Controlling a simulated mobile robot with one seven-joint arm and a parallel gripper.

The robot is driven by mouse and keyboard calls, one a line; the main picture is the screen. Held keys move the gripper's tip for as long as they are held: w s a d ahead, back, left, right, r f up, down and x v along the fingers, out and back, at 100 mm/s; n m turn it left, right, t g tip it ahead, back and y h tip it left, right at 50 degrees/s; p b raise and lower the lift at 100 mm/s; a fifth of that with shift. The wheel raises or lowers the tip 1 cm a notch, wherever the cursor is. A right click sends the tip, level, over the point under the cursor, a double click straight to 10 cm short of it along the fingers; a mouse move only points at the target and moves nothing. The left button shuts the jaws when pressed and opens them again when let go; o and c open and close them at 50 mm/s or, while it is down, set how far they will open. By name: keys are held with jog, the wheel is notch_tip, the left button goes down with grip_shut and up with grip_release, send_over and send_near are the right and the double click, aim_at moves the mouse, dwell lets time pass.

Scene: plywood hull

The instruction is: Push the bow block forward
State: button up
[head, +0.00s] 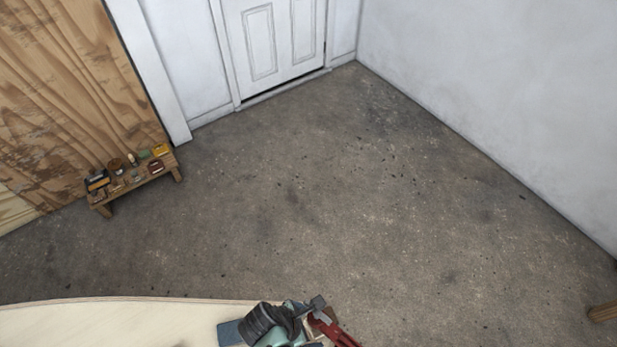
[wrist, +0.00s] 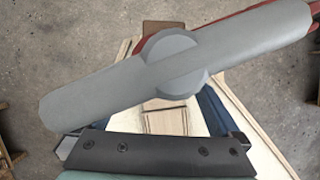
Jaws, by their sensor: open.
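My gripper (wrist: 165,108) is open, its blue fingers spread to the left and right in the wrist view. Their tips are partly hidden by a grey bar with a round boss (wrist: 178,62), which crosses in front. A small wooden piece (wrist: 165,122) shows between the fingers, over pale plywood; I cannot tell whether it is the bow block. No contact with the fingers shows. In the head view my wrist is at the bottom edge, over the pale plywood hull (head: 100,322). The gripper's fingers are not clear there.
A red tool (head: 335,330) with a grey end lies close by my wrist. A low bench (head: 133,186) with small tins and other items stands against the plywood wall at left. A white door (head: 273,40) is at the back. The concrete floor between is clear.

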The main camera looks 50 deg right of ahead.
jog(key=c, duration=1.4)
jog(key=o, duration=1.4)
jog(key=v, duration=1.3)
